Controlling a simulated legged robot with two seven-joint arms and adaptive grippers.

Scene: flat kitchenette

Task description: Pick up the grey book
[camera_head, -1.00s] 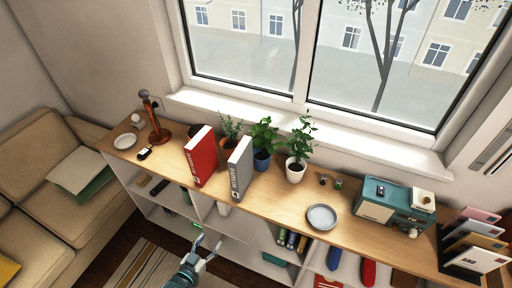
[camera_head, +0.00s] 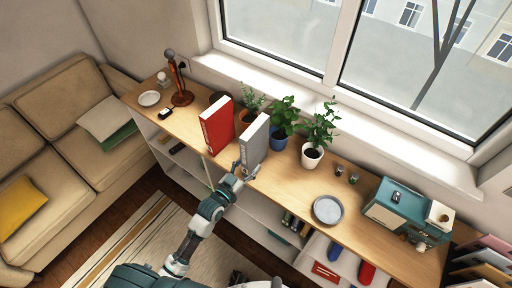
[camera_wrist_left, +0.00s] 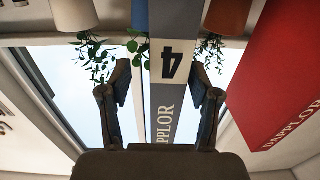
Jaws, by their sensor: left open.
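The grey book (camera_head: 255,142) stands upright on the wooden shelf top, to the right of the red book (camera_head: 218,125). My left gripper (camera_head: 241,170) is at the front of the grey book, by its spine. In the left wrist view, which looks upside down, the grey book's spine (camera_wrist_left: 168,62) with a "4" label lies between the two spread fingers (camera_wrist_left: 159,80). The fingers are open, one on each side of the spine; I cannot tell whether either touches it. My right gripper is not in view.
The red book (camera_wrist_left: 270,75) is close beside the fingers. Potted plants (camera_head: 284,118) stand behind and right of the grey book. A lamp-like brown stand (camera_head: 180,85) is left.

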